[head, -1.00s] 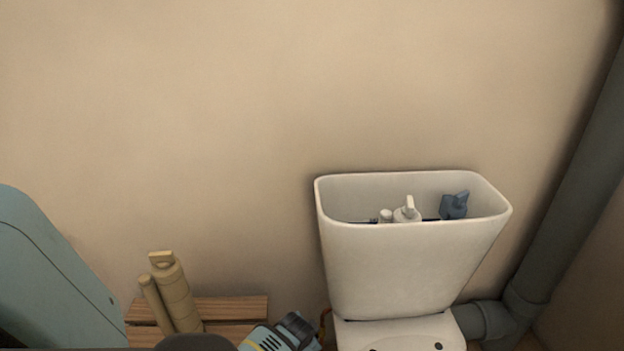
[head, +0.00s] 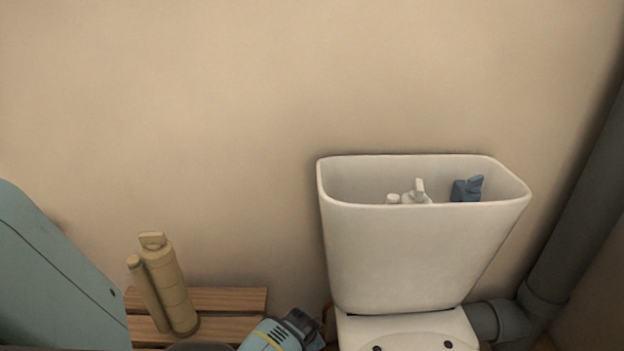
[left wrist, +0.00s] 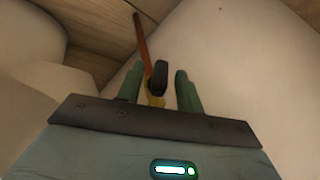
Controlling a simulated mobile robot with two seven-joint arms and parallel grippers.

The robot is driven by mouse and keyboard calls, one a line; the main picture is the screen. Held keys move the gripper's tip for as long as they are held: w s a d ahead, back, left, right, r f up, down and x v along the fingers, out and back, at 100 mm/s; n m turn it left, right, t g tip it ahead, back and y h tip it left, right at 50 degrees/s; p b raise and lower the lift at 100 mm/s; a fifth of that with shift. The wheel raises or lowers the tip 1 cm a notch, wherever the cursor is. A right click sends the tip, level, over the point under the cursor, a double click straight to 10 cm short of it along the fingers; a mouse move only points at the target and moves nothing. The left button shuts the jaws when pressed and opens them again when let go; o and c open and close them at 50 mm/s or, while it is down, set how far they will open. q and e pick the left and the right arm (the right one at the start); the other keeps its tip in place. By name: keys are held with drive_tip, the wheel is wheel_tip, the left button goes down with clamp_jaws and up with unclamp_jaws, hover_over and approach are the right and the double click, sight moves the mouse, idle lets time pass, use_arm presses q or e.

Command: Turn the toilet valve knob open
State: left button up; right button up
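The toilet valve knob (left wrist: 158,78) is small and dark, on a brass-yellow valve body (left wrist: 154,101) with an orange-red pipe (left wrist: 142,42) running away from it, in the left wrist view. My left gripper (left wrist: 160,71) is open, its two green fingers on either side of the knob. A gap shows between the knob and the right-hand finger; the left-hand finger is nearer, and I cannot tell whether it touches. In the head view the toilet cistern (head: 415,255) is white and lidless; the knob cannot be made out there. My right gripper is in neither view.
A wooden slatted surface (head: 228,299) left of the toilet holds a beige cylindrical part (head: 172,290). A grey pipe (head: 575,215) stands at the right.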

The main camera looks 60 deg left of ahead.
use_arm(q)
drive_tip(key=c, duration=0.7)
clamp_jaws()
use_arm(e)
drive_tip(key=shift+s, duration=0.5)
use_arm(q)
drive_tip(key=shift+r, duration=0.1)
drive_tip(key=shift+a+h, duration=0.1)
drive_tip(key=shift+h, duration=0.7)
drive_tip(key=shift+w+a+n+h, duration=0.1)
drive_tip(key=shift+n+h, duration=0.2)
drive_tip(key=shift+h, duration=0.5)
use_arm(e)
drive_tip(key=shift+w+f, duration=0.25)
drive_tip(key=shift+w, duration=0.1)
use_arm(q)
drive_tip(key=shift+w+r, duration=0.1)
